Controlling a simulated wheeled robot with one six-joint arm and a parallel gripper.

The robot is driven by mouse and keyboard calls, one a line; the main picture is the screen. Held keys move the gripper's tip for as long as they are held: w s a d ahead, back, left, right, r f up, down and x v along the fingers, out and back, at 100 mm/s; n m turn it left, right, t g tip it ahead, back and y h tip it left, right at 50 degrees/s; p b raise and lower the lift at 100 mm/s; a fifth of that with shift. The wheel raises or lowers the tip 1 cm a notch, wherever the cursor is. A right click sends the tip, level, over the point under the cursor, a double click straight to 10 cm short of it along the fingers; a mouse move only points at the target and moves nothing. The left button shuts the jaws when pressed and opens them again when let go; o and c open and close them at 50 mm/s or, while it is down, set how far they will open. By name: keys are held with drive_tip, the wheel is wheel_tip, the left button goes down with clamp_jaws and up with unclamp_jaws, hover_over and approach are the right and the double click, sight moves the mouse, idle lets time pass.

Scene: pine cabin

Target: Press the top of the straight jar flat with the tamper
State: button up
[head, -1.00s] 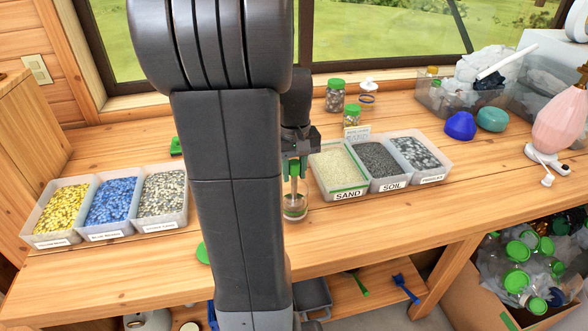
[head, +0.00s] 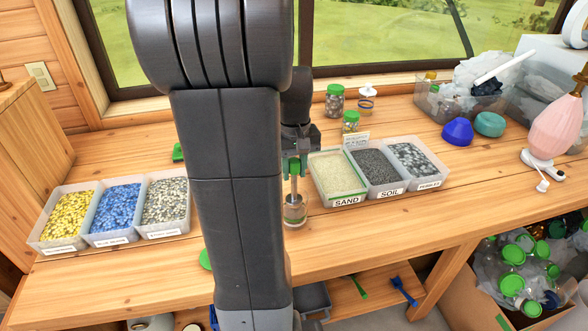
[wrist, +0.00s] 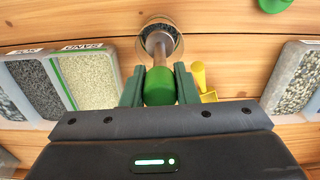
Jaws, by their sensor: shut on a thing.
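My gripper (head: 294,168) is shut on the green handle of the tamper (wrist: 160,86). The tamper hangs upright, its metal rod pointing down. The straight jar (head: 294,214) is clear and open, and stands on the table below my gripper. It also shows in the wrist view (wrist: 177,44), with dark grains around the tamper's foot. The foot is at or inside the jar's mouth; whether it touches the fill I cannot tell. My arm hides part of the table left of the jar.
Bins of sand (head: 335,176), soil (head: 378,163) and pebbles (head: 414,158) stand close right of the jar. Three gravel bins (head: 116,212) stand at the left. A yellow tool (wrist: 200,78) lies beside my gripper in the wrist view. A green lid (head: 205,259) lies near the front edge.

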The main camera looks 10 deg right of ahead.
drive_tip(key=shift+r+p, duration=2.35)
drive_tip(key=shift+r, duration=0.8)
drive_tip(key=shift+f, duration=0.1)
drive_tip(key=shift+w, duration=0.1)
